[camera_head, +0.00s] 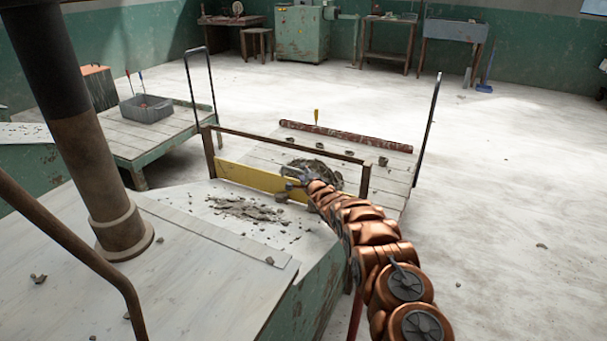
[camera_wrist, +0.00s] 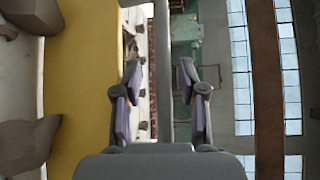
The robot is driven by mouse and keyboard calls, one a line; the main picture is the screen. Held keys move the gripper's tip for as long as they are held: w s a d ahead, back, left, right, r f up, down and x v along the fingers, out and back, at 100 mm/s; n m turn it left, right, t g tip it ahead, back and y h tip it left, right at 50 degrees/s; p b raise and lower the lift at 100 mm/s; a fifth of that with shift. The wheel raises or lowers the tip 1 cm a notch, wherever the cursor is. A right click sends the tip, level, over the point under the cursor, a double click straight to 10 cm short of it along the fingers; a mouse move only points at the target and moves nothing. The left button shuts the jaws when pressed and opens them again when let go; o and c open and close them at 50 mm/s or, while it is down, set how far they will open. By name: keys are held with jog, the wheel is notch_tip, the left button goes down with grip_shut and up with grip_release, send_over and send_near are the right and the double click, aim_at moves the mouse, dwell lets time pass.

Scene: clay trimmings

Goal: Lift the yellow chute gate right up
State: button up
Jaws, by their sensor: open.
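The yellow chute gate (camera_head: 240,176) is a low board between two brown posts at the end of the chute. In the wrist view the gate (camera_wrist: 85,60) is a broad yellow band on the left. A grey bar (camera_wrist: 162,60) runs beside it, apparently the gate's handle, with a short arm at the top of the picture. My gripper (camera_head: 290,176) is at the gate's upper edge, under the brown crossbar (camera_head: 285,142). In the wrist view my gripper (camera_wrist: 162,85) is open, one finger on each side of the grey bar, with gaps visible. My gripper hides part of the gate.
Clay trimmings (camera_head: 245,209) lie on the chute. Beyond the gate stands a cart (camera_head: 260,155) with clay lumps and a red-brown roller. The crossbar also shows in the wrist view (camera_wrist: 265,70). Another cart with a grey bin (camera_head: 146,108) stands left. Open floor lies right.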

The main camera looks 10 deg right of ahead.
jog(key=shift+w, duration=0.1)
dwell(0.3)
grip_shut()
dwell(0.5)
